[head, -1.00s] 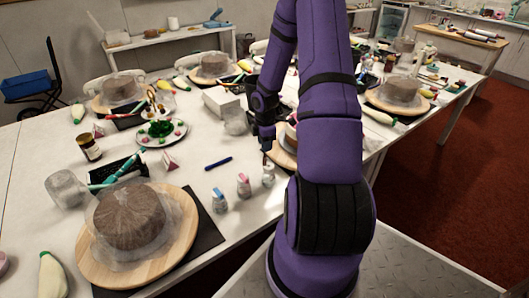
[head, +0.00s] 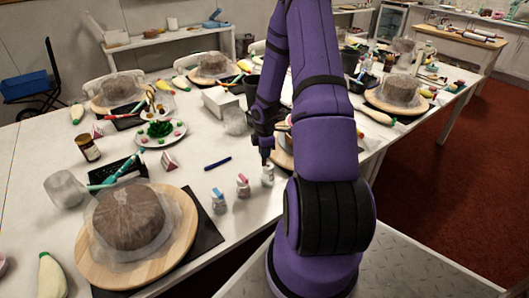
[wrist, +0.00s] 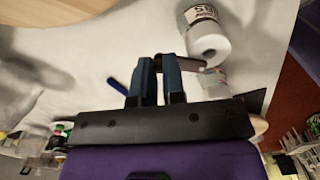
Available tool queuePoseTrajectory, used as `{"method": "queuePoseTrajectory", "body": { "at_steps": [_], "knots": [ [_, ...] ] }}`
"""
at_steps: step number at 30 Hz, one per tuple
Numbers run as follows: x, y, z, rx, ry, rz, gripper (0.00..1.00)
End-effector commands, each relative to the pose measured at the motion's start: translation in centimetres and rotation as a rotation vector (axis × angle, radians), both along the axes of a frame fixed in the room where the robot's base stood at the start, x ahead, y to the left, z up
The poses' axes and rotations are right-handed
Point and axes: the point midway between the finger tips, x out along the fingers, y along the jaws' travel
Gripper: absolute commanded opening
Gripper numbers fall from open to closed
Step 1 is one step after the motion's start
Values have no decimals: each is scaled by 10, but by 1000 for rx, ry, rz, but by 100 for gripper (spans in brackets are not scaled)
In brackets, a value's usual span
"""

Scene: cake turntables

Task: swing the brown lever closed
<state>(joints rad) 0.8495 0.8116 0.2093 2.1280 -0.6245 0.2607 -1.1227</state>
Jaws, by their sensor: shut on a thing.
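The brown lever (wrist: 190,63) shows in the wrist view as a short brown bar running right from my fingertips. It meets a small whitish bottle (wrist: 214,80), partly hidden behind the lever and my gripper. My gripper (wrist: 159,62) has its two blue fingers close together, with the lever's left end at their tips. In the head view my gripper (head: 265,158) points down at the top of the small bottle (head: 267,176), the rightmost of a short row. The lever itself is too small and covered to make out there.
A bottle with a blue top (head: 218,201) and one with a pink top (head: 243,185) stand to the left. A blue pen (head: 217,164) lies behind them. A wrapped cake (head: 129,217) sits on a round wooden board (head: 180,240).

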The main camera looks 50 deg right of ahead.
Motion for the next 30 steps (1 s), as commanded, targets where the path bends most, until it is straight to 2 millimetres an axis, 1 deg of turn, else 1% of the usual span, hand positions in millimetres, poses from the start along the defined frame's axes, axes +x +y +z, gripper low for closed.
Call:
{"method": "queuePoseTrajectory", "body": {
  "at_steps": [5, 11, 17, 30],
  "knots": [
    [-1, -1, 0, 0, 0, -17, 0],
    [-4, -3, 0, -1, 0, -93, 0],
    [-10, -6, 0, -1, 0, -243, 0],
    [-29, -9, 0, -1, 1, -660, 0]
  ]
}}
